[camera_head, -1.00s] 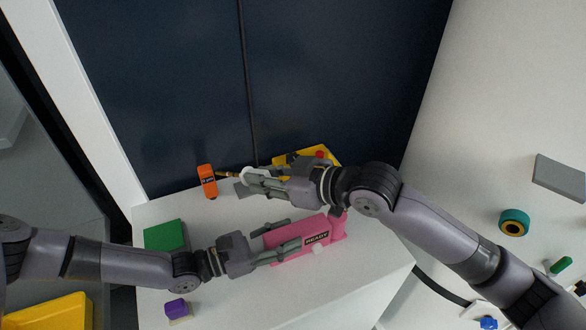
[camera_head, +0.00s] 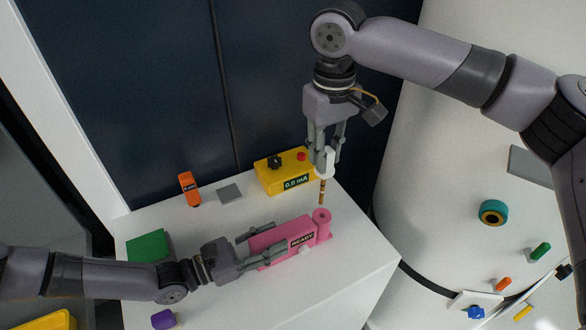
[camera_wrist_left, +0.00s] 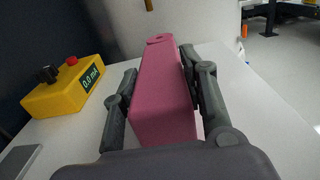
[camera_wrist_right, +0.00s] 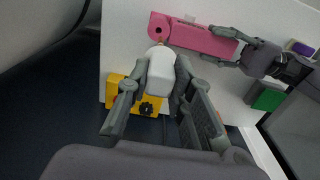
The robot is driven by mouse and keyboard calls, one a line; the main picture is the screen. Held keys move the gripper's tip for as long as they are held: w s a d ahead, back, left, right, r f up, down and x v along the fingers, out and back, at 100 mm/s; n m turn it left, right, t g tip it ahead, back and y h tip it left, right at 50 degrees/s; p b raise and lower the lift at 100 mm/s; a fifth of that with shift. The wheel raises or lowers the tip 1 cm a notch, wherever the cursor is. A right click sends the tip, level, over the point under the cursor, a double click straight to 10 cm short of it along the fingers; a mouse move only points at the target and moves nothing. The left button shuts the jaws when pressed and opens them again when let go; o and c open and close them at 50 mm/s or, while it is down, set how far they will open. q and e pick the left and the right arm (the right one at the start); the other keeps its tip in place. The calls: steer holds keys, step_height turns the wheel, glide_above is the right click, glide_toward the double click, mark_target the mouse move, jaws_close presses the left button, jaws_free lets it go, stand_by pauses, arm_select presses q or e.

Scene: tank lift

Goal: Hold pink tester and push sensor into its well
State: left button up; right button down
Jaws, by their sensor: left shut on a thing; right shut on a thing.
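The pink tester (camera_head: 282,240) lies on the white table, its display reading READY. Its round well (camera_head: 321,215) is at its right end. My left gripper (camera_head: 262,244) is shut around the tester's body; the left wrist view shows a finger on each side of the tester (camera_wrist_left: 163,95). My right gripper (camera_head: 325,148) points down and is shut on the sensor's white head (camera_head: 325,160). The sensor's brown-gold probe hangs upright, its tip just above the well and apart from it. In the right wrist view the white head (camera_wrist_right: 161,72) hides most of the probe.
A yellow meter (camera_head: 284,174) reading 0.0 mA stands behind the tester. An orange device (camera_head: 189,188), a grey square (camera_head: 230,193), a green block (camera_head: 147,246) and a purple block (camera_head: 163,319) are also on the table. The table's front right is clear.

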steer(key=shift+d+r, duration=0.2)
steer(key=shift+r, duration=0.05)
arm_select(q)
steer(key=shift+a, duration=0.1)
arm_select(e)
steer(key=shift+a+r, duration=0.1)
steer(key=shift+f, duration=1.9)
steer(key=shift+f, duration=0.1)
steer(key=shift+f, duration=3.75)
steer(key=c, duration=1.3)
jaws_free()
steer(key=shift+c, duration=0.2)
